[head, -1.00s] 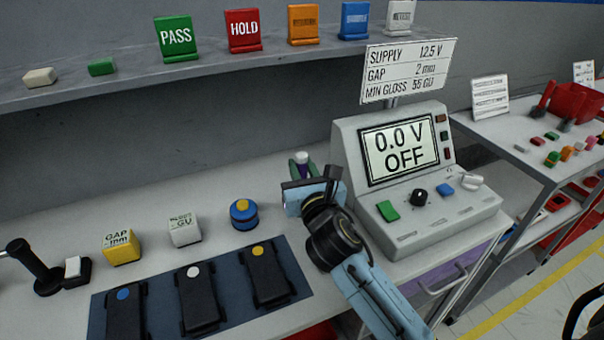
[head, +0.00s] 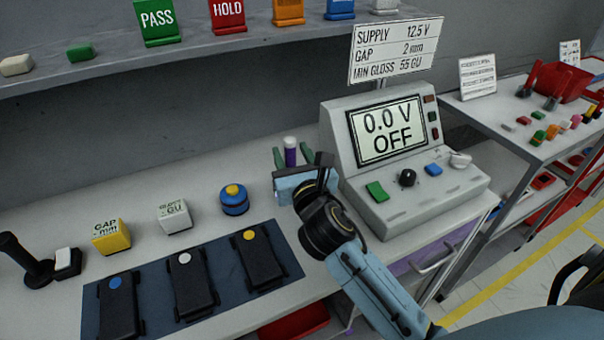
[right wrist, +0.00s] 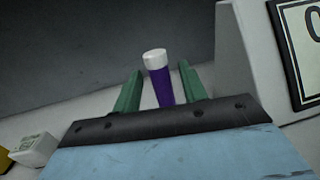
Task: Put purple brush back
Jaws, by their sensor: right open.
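The purple brush (head: 290,155), a purple cylinder with a white top, stands upright on the bench, left of the grey meter. It also shows in the right wrist view (right wrist: 161,86), between the two green fingers. My right gripper (head: 291,150) is open, with one finger on each side of the brush. In the right wrist view a gap shows between the brush and the left finger; the right finger is closer to it, and I cannot tell whether it touches. The foot of the brush is hidden behind the gripper body. My left gripper is not in view.
The grey meter (head: 405,180) reading "0.0 V OFF" stands close on the right. A blue pot with a yellow top (head: 234,200) and a white cube (head: 174,216) are to the left. A dark blue mat (head: 220,265) with black devices lies in front. A shelf (head: 110,66) runs above.

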